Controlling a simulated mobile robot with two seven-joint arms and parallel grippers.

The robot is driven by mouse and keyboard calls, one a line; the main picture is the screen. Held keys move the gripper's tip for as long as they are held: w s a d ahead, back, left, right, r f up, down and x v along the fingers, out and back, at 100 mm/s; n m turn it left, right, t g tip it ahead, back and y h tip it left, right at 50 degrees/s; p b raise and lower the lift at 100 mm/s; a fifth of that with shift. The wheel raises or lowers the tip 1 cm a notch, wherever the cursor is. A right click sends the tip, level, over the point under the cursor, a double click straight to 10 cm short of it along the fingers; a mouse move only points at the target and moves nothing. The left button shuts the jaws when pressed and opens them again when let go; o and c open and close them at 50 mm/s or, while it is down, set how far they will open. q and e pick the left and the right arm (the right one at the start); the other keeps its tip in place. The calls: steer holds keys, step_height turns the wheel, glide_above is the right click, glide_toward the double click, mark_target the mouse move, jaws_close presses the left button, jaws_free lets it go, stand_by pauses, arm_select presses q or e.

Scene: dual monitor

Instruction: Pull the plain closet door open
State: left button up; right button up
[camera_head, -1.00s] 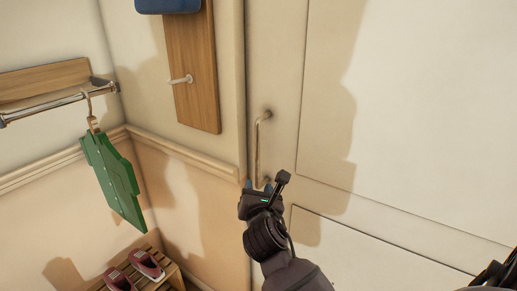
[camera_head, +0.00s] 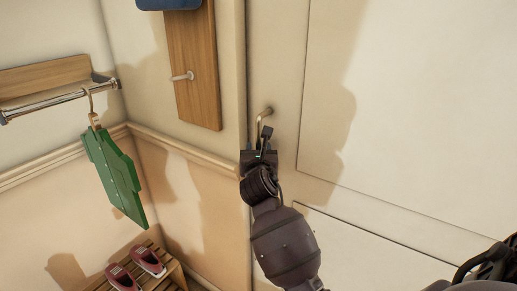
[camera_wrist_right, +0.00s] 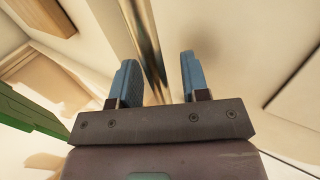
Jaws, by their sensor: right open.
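The plain cream closet door (camera_head: 410,110) fills the right of the head view and looks shut. Its slim vertical metal handle (camera_head: 262,118) is near the door's left edge; only the top part shows above my right gripper (camera_head: 258,152), which covers the rest. In the right wrist view the right gripper (camera_wrist_right: 158,62) is open. Its two blue fingers stand apart, with the handle bar (camera_wrist_right: 146,35) running in the gap between them, nearer the left finger. I cannot tell whether a finger touches it. My left gripper is not in view.
A green garment (camera_head: 115,175) hangs from a rail (camera_head: 60,102) at the left. A shoe rack (camera_head: 160,272) with red shoes (camera_head: 148,262) stands below. A wooden board with a peg (camera_head: 190,75) is on the wall left of the door.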

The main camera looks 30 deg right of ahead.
steer(key=shift+w+d, duration=0.4)
steer(key=shift+w, duration=0.2)
jaws_close()
